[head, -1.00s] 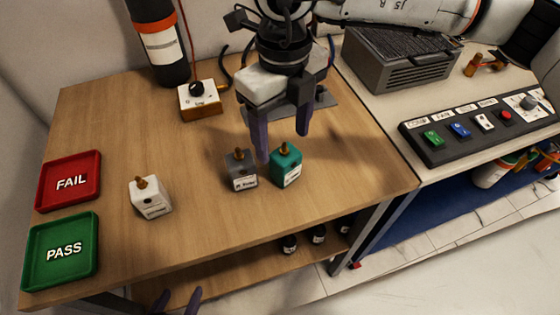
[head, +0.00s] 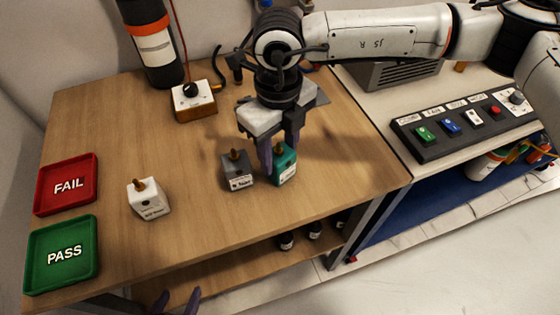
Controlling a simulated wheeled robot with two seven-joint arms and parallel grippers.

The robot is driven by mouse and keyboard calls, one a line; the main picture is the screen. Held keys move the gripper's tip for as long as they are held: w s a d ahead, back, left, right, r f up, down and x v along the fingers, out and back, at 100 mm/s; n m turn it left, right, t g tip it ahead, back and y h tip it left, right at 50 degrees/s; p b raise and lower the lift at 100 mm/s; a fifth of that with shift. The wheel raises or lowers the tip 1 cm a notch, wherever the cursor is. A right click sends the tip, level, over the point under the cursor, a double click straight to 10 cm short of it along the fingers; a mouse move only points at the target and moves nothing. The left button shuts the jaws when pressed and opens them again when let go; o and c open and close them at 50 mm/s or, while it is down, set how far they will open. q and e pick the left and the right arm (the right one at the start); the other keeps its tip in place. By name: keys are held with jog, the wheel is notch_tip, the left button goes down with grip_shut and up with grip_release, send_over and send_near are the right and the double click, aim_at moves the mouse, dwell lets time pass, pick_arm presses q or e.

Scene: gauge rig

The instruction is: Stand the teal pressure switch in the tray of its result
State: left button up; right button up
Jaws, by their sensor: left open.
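The teal pressure switch (head: 286,171) stands upright on the wooden bench, close to the right of a grey switch (head: 237,173). My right gripper (head: 279,152) is down at the teal switch, one finger at its left side and the other behind it. The fingers partly cover the switch, and I cannot tell whether they grip it. My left gripper (head: 178,300) is open and empty at the bottom edge, below the bench front. A red FAIL tray (head: 41,204) and a green PASS tray (head: 33,283) lie empty at the bench's left end.
A white switch (head: 149,201) stands between the trays and the grey switch. A box with a black knob (head: 193,100) and a black cylinder (head: 152,52) stand at the back. A button panel (head: 464,129) is on the right counter. The bench between white and grey switches is clear.

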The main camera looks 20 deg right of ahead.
jog(key=c, duration=0.4)
